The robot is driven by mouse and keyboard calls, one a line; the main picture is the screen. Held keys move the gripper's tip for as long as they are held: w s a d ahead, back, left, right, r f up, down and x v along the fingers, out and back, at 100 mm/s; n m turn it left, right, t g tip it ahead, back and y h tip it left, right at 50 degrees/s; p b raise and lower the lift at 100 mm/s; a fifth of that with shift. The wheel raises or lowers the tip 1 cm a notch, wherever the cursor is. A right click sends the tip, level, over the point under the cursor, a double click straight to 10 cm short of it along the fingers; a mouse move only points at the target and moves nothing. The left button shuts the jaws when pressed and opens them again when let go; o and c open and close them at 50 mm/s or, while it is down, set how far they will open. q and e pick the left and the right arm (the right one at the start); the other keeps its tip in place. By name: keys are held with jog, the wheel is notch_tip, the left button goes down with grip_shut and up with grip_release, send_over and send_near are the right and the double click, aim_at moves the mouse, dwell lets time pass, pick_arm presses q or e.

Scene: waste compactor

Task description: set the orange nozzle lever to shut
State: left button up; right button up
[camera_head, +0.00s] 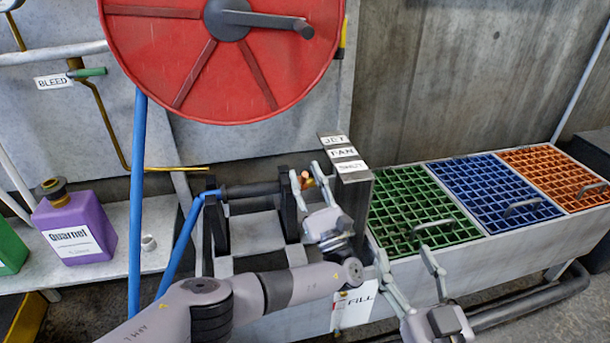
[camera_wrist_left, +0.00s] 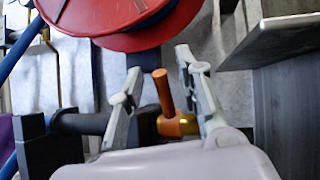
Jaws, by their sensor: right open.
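The orange nozzle lever (camera_wrist_left: 163,92) stands nearly upright from a round orange collar (camera_wrist_left: 178,126) in the left wrist view. In the head view only a small orange bit of the lever (camera_head: 304,177) shows between my left gripper's fingers. My left gripper (camera_head: 305,169) is open, with one finger on either side of the lever. In the wrist view gaps show between the lever and both fingers. The JET, FAN and SHUT labels (camera_head: 340,153) sit on a grey post just right of that gripper. My right gripper (camera_head: 405,252) is open and empty, lower right.
The red hose reel (camera_head: 180,65) hangs above the nozzle. A dark nozzle barrel (camera_head: 252,189) lies across black supports. Green, blue and orange grated bins (camera_head: 422,213) stand to the right. A purple jug (camera_head: 75,232) stands on the shelf at left. A FILL tag (camera_head: 354,308) hangs below.

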pick_arm(q)
jog(key=v, duration=1.1)
jog(key=shift+d, duration=0.1)
pick_arm(e)
jog(key=shift+c, duration=0.4)
